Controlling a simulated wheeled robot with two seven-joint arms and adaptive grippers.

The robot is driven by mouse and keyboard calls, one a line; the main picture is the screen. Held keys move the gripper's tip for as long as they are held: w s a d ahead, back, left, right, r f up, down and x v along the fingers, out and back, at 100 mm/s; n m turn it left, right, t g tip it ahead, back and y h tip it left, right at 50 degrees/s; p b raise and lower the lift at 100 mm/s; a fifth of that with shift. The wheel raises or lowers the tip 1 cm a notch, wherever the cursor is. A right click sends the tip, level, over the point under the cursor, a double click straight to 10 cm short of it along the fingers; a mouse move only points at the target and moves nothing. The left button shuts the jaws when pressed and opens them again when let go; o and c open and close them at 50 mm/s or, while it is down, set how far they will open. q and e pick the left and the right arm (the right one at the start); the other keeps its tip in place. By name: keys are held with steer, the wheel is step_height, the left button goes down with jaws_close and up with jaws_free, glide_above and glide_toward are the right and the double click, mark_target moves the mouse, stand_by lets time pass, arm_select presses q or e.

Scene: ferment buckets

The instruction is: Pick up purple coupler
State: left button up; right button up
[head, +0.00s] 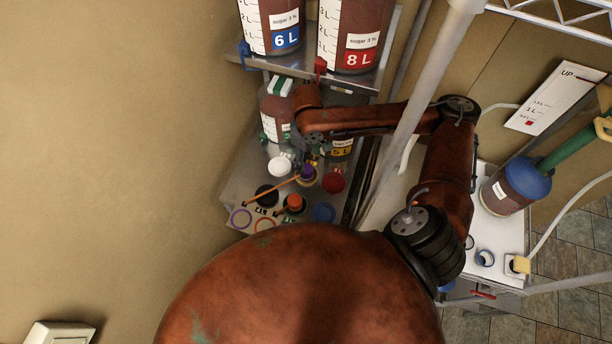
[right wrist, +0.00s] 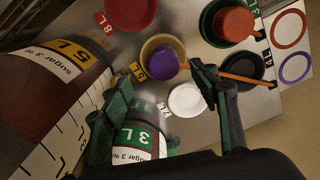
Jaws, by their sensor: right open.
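The purple coupler (right wrist: 164,65) sits on a tan round cap beside a 5L label in the right wrist view. It also shows in the head view (head: 308,172), on the metal bench below my right gripper (head: 313,152). In the right wrist view my right gripper (right wrist: 160,75) is open and empty, with its green fingers apart on either side of the coupler's position. I cannot tell the remaining height between fingertips and coupler. My left gripper is not in view.
A 5 L bucket (right wrist: 50,95) and a 3 L bucket (right wrist: 142,137) stand close to my fingers. An orange stick (head: 270,191) lies across the caps.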

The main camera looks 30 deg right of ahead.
mark_target(308, 169)
steer(key=shift+w+f, duration=0.2)
steer(key=shift+f, duration=0.1)
steer(key=shift+s+a+f, duration=0.1)
steer(key=shift+s+f, duration=0.1)
steer(key=shift+f, duration=1.55)
steer(key=shift+s+a+f, duration=0.1)
steer(key=shift+s+f, duration=0.05)
steer(key=shift+f, duration=1.6)
steer(key=shift+c, duration=0.6)
steer(key=c, duration=1.2)
steer(key=shift+c, duration=0.7)
steer(key=shift+r, duration=0.15)
